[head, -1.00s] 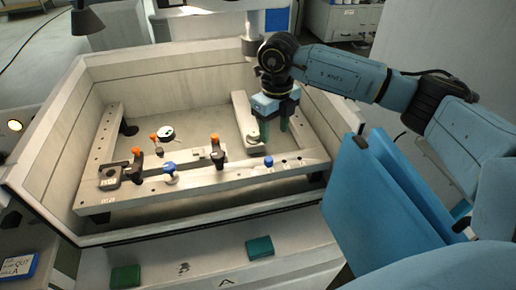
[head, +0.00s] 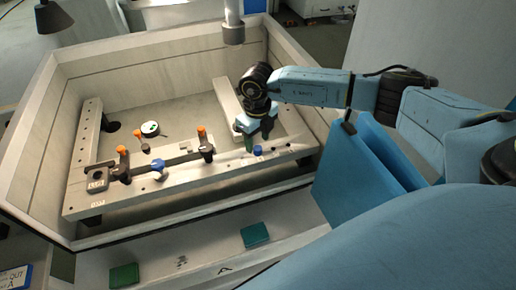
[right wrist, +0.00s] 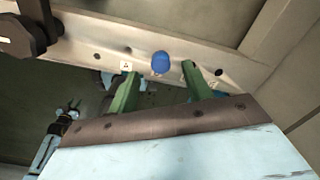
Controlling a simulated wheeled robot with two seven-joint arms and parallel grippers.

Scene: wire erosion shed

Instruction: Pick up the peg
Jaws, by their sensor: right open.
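A peg with a blue head (head: 258,151) stands at the right part of the front bar of the fixture. In the right wrist view its round blue head (right wrist: 161,62) shows between the two green fingertips, slightly beyond them. My right gripper (head: 257,143) is open and just above and beside this peg; its fingers (right wrist: 160,76) do not close on anything. The peg's shaft is hidden below its head. A second blue-headed piece (head: 158,166) sits farther left on the bar. My left gripper is not in view.
The light front bar (head: 225,166) carries orange-topped clamps (head: 205,145) to the left. A high-walled tank (head: 60,110) surrounds the fixture. A vertical nozzle (head: 233,30) hangs behind my right arm. Two green blocks (head: 255,235) lie on the front ledge.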

